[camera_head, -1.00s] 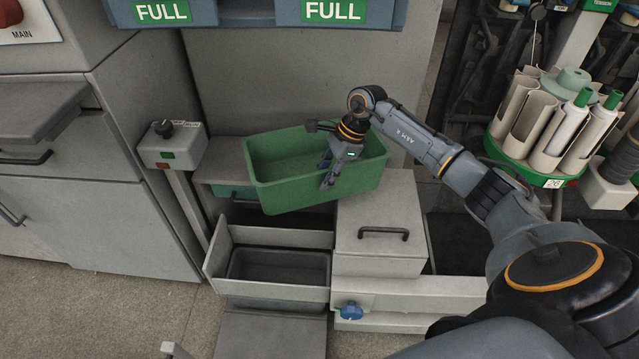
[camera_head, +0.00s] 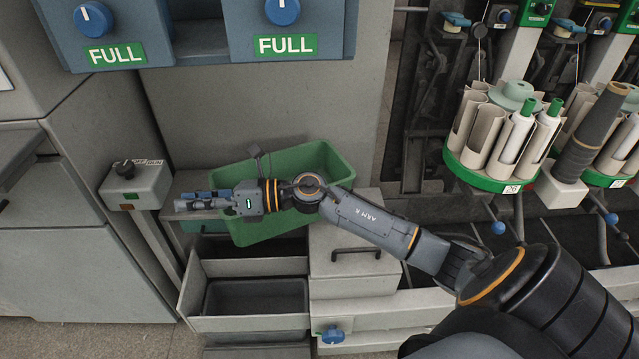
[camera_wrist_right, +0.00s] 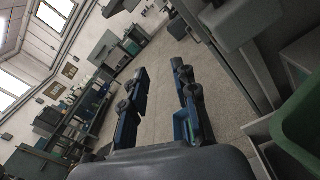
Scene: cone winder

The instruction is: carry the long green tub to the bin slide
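The long green tub (camera_head: 272,225) sits at a slight angle at the back of the low grey unit, above the open drawer. It looks empty; my right arm hides part of its middle and left end. My right gripper (camera_head: 188,203) reaches across the tub and points left past its left end, apart from its walls as far as I can tell. In the right wrist view its fingers (camera_wrist_right: 160,75) are spread with nothing between them, and the tub (camera_wrist_right: 300,125) shows at the right edge. My left gripper is not in view. I cannot tell which part is the bin slide.
An open drawer (camera_head: 188,278) with a dark grey bin (camera_head: 255,284) lies in front of the tub. A lidded box with a handle (camera_head: 340,262) stands to its right. A switch box on a post (camera_head: 133,188) stands left, close to my fingertips. A bobbin carousel (camera_head: 492,180) is at right.

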